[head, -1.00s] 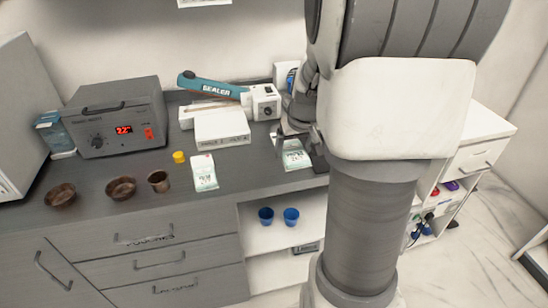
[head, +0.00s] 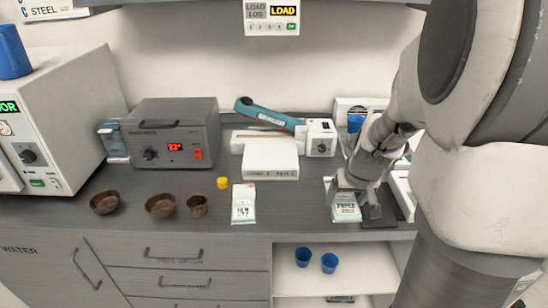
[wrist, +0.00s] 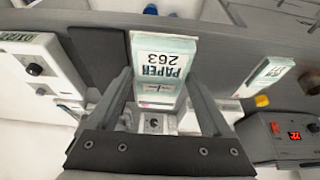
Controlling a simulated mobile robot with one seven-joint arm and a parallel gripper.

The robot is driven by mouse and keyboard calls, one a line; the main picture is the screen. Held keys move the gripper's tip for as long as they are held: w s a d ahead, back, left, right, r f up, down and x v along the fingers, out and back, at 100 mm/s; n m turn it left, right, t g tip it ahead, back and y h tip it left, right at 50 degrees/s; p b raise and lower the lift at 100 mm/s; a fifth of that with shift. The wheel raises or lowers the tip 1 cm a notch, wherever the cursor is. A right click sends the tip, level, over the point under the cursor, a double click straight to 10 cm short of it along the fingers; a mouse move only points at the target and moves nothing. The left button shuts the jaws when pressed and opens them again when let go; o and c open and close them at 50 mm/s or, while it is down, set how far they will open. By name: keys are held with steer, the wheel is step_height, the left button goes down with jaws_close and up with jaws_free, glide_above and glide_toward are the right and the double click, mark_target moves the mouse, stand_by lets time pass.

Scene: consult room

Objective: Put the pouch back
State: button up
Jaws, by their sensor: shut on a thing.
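My gripper (head: 350,200) is low over the right part of the counter, in front of the sealer. It is shut on a white and pale green pouch (head: 346,209) marked PAPER. In the wrist view the pouch (wrist: 162,62) shows the number 263 and sits between the two dark fingers. I cannot tell whether it touches the counter. A second similar pouch (head: 243,204) lies flat on the counter to the left; it also shows at the right of the wrist view (wrist: 266,75).
A white box (head: 270,162) and the teal-handled sealer (head: 272,115) stand behind. Brown bowls (head: 160,205), a brown cup (head: 197,206) and a yellow cap (head: 223,183) are to the left. A dark flat patch (head: 385,219) lies beside the held pouch. Blue cups (head: 303,257) stand on the shelf below.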

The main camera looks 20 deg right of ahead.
glide_above(314, 212)
steer(key=s, duration=0.2)
steer(key=f, duration=0.4)
steer(key=shift+w+a+f, duration=0.15)
steer(key=shift+w+f, duration=0.1)
steer(key=shift+f, duration=2.15)
steer(key=shift+f, duration=0.1)
steer(key=shift+f+b, duration=0.15)
steer(key=shift+b, duration=0.25)
steer(key=o, duration=1.2)
steer(key=shift+o, duration=0.2)
steer(key=shift+r, duration=0.25)
